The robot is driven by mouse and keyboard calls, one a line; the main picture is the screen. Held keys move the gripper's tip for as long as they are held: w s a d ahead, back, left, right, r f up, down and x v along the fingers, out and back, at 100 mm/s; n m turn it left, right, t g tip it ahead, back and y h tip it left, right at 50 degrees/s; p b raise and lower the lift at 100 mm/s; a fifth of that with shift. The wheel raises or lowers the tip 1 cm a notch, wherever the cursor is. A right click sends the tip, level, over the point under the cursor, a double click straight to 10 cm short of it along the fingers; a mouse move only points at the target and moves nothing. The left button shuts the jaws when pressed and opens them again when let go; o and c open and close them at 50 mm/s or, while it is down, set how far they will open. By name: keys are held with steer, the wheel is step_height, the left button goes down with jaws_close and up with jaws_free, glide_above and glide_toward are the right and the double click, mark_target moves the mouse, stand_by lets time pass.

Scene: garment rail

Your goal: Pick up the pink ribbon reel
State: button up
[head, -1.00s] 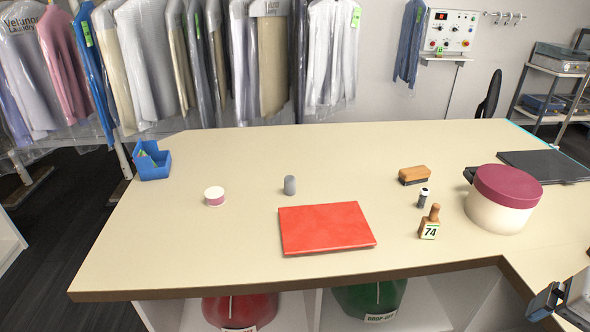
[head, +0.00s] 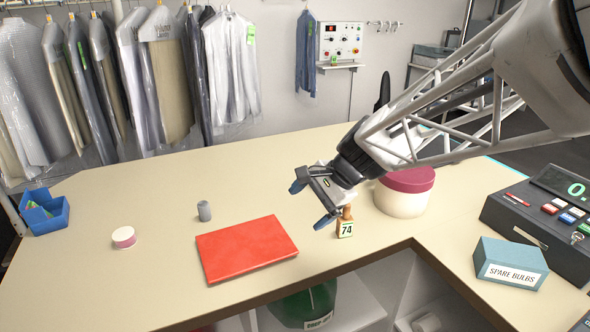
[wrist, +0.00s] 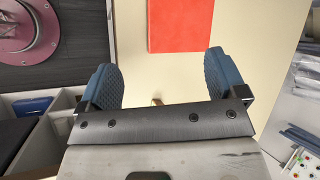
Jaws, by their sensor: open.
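The pink ribbon reel (head: 123,237) is a small low round reel with a white top and pink side. It stands on the left part of the counter in the head view. My gripper (head: 308,205) is open and empty above the counter, well to the right of the reel. In the wrist view the two blue fingers of my gripper (wrist: 162,78) are spread apart with bare counter between them. The reel does not show in the wrist view.
A red flat box (head: 247,248) lies between the reel and my gripper. A grey cylinder (head: 204,211) stands behind it. A number stamp (head: 345,229) and a round box (head: 405,200) are near my gripper. A blue bin (head: 44,219) stands at the far left. Counter around the reel is clear.

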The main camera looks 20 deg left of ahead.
steer(key=a+f+m+g+y, duration=0.1)
steer(key=a+f+m, duration=0.15)
steer(key=a, duration=0.85)
steer(key=a+f+m+g+y, duration=0.1)
steer(key=a+f+g, duration=0.15)
steer(key=a, duration=0.95)
steer(key=m+y, duration=0.2)
glide_toward(131, 233)
steer(key=a+f+m, duration=0.1)
steer(key=a+f+g, duration=0.1)
steer(key=a, duration=0.1)
steer(key=shift+s+f+m+y, duration=0.2)
steer(key=shift+s+m+y, duration=0.1)
steer(key=shift+s+m, duration=0.05)
steer(key=shift+s+a+f+g, duration=0.15)
steer(key=shift+a+g, duration=0.1)
steer(key=shift+a, duration=0.05)
steer(key=shift+a, duration=0.1)
steer(key=shift+x, duration=1.2)
steer(key=shift+s, duration=0.1)
steer(key=shift+a, duration=0.1)
